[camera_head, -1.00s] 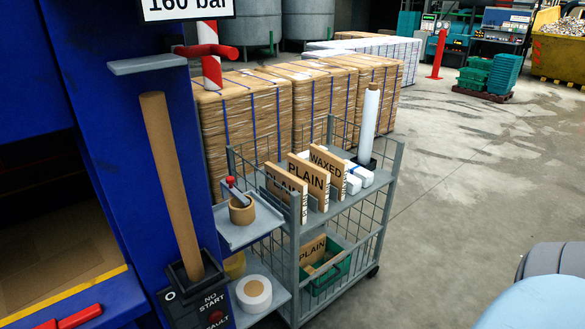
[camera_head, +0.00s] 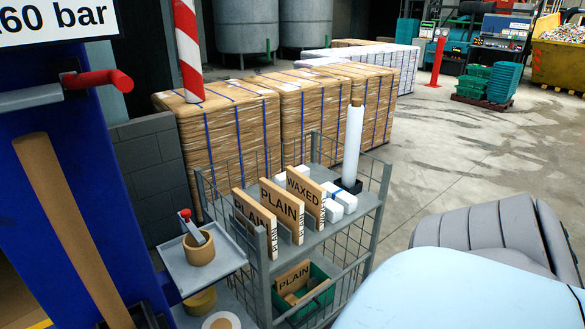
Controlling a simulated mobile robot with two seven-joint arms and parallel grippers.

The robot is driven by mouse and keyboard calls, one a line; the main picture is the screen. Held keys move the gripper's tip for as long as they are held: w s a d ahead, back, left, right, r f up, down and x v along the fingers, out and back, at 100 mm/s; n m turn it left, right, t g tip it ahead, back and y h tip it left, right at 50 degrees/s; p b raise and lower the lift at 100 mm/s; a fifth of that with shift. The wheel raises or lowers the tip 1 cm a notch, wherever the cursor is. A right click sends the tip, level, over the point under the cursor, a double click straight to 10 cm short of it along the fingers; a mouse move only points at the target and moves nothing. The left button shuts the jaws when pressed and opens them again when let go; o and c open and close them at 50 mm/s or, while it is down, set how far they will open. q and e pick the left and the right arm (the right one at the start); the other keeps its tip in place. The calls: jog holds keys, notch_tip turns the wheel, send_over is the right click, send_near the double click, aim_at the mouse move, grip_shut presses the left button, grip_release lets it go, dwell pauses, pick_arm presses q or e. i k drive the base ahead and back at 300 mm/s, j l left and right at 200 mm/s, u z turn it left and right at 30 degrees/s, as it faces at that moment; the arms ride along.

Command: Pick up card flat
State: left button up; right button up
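Three upright card flats stand on the top shelf of a grey wire-sided trolley (camera_head: 325,233) in the middle of the view. The left flat (camera_head: 254,209), labelled PLAIN, is partly covered by the middle flat (camera_head: 282,204), also labelled PLAIN. The right flat (camera_head: 305,187) is labelled WAXED. They are brown, with white printed edges, and stand in grey dividers. Another card piece (camera_head: 293,276) labelled PLAIN lies in a green crate (camera_head: 322,296) on the lower shelf. Neither of my grippers is in view.
White packs (camera_head: 343,201) and a white film roll (camera_head: 353,146) share the top shelf. A side tray (camera_head: 210,265) holds a tape roll (camera_head: 199,250). Strapped brown bales (camera_head: 235,135) stand behind the trolley. A blue machine (camera_head: 100,170) is at left. Open floor (camera_head: 450,170) lies right.

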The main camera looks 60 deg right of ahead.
aim_at(313, 196)
jog(key=l+u, duration=0.15)
jog(key=l, duration=0.4)
jog(key=k+l+u, duration=0.15)
jog(key=l, duration=0.75)
jog(key=k+l, duration=0.15)
jog(key=l, duration=0.2)
jog(key=l+u, duration=0.1)
jog(key=l, duration=0.3)
jog(key=k, duration=0.05)
